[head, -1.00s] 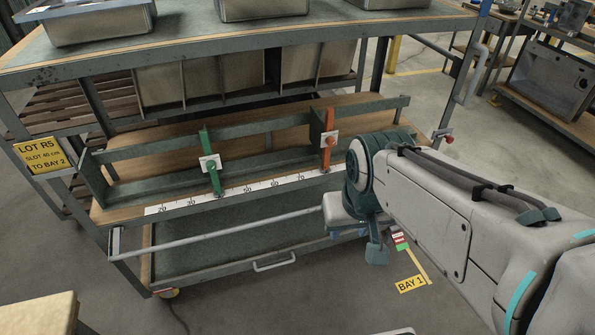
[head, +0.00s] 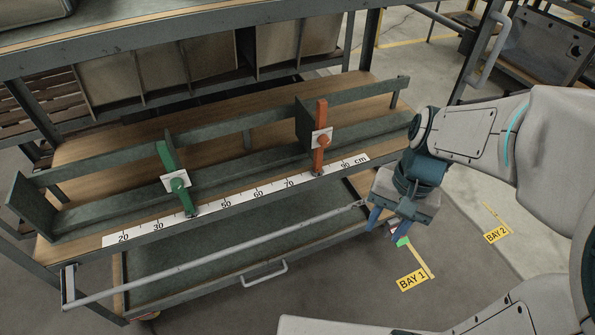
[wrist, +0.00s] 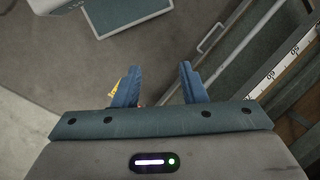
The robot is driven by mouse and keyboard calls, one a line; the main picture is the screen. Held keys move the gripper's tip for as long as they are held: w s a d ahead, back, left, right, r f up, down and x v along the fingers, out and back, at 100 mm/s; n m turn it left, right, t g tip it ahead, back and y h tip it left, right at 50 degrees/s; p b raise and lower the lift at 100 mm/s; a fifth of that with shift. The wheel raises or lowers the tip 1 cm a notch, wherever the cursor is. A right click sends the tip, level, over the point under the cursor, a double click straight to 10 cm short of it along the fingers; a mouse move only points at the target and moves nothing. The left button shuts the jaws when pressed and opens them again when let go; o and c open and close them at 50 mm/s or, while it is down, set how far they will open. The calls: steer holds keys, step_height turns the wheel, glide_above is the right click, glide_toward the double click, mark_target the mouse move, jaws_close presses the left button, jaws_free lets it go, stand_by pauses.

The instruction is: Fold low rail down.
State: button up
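The low rail (head: 215,256) is a thin grey bar along the front of the cart, above its lower shelf. It runs from a bracket (head: 70,287) at the left to a small latch-like end fitting (head: 359,204) at the right. My gripper (head: 383,230) is just right of that end, its blue fingers pointing down, apart from the rail as far as I can tell. In the wrist view my gripper (wrist: 160,70) is open, with nothing between its fingers. A grey bar that looks like the rail (wrist: 240,50) passes to the right of them.
The middle shelf carries a scale strip (head: 235,202), a green clamp (head: 174,178) and an orange clamp (head: 320,138). A handle (head: 265,275) is on the lower shelf's front. Floor labels BAY 1 (head: 412,280) and BAY 2 (head: 497,235) lie right of the cart on clear floor.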

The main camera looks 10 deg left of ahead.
steer(key=w+a+f+m+g+y+b, duration=0.1)
steer(key=a+f+m+g+y+b, duration=0.2)
steer(key=f, duration=0.4)
steer(key=w+a+f+m+g+y+b, duration=0.1)
steer(key=a+f+g+y+b, duration=0.2)
steer(key=f, duration=0.4)
steer(key=m+t+y+b, duration=0.4)
steer(key=m+y+b, duration=1.2)
steer(key=y+b, duration=0.15)
glide_toward(286, 229)
steer(key=x, duration=0.4)
steer(key=b+x, duration=0.1)
steer(key=x, duration=0.4)
steer(key=shift+s+a+f, duration=0.1)
steer(key=shift+a+f, duration=0.1)
steer(key=shift+a, duration=0.2)
jaws_close()
